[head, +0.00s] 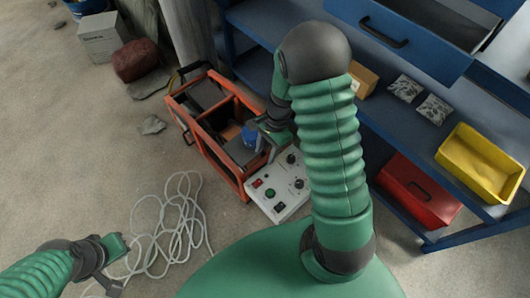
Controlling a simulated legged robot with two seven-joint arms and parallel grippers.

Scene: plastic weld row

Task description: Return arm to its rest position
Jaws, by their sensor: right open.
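My right arm rises from the bottom middle of the head view, bends at a dark rounded joint and reaches down to the left. My right gripper (266,148) is open, above the near end of an orange tool carrier (213,153) and beside a white control box (279,187) with knobs and buttons. Nothing shows clearly between its fingers, and the arm partly hides it.
A blue shelf unit (375,128) on the right holds a yellow bin (478,165), a red bin (418,190), a cardboard box (364,80) and small packets (405,88). White cable (172,232) lies coiled on the floor. Rocks (135,60) and a grey box (103,38) stand at the upper left.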

